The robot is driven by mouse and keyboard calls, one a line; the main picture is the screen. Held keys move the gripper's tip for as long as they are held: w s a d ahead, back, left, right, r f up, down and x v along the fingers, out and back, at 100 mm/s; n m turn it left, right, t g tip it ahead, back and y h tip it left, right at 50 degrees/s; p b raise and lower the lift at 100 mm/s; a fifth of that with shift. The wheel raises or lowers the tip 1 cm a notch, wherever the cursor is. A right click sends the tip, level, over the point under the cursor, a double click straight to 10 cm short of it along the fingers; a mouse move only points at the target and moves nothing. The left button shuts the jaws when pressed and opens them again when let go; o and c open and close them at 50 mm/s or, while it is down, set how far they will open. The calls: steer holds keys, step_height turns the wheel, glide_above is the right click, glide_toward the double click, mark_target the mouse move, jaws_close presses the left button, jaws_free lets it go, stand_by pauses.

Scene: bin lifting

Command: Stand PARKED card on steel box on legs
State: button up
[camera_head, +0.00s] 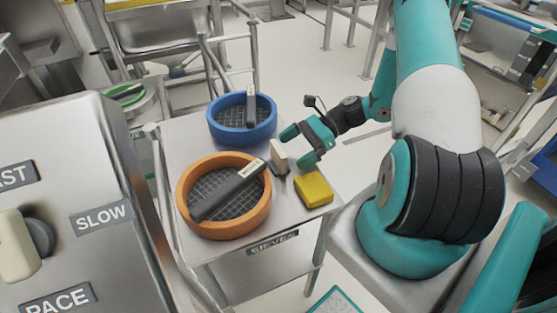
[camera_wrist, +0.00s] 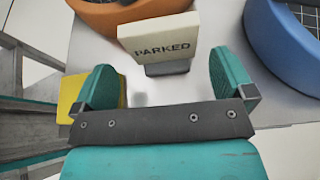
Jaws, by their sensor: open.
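The PARKED card (camera_head: 279,155) is a cream block on a dark grey foot, upright on the steel sieves table (camera_head: 205,258) between two round sieves. Its lettering shows in the wrist view, where the card (camera_wrist: 158,46) is just ahead of my gripper. My gripper (camera_head: 298,148) is open, with teal fingers to either side of the card's line; in the wrist view my gripper (camera_wrist: 160,66) shows gaps on both sides and no contact. A large steel box (camera_head: 80,170) with SLOW and PACE labels and a knob fills the left; I see no legs under it.
An orange sieve (camera_head: 259,213) and a blue sieve (camera_head: 218,129) stand on the table, each with a dark handled tool lying on it. A yellow block (camera_head: 313,188) lies close beside the card. A steel sink-like unit (camera_head: 165,40) stands behind.

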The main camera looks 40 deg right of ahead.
mark_target(278, 159)
steer(key=p+x, duration=0.1)
steer(key=x, duration=0.4)
steer(key=shift+w+f, duration=0.15)
steer(key=shift+f, duration=0.1)
steer(key=c, duration=0.9)
steer(key=shift+r, duration=0.1)
step_height(278, 159, up, 20)
steer(key=shift+f+p, duration=0.1)
steer(key=shift+p, duration=0.4)
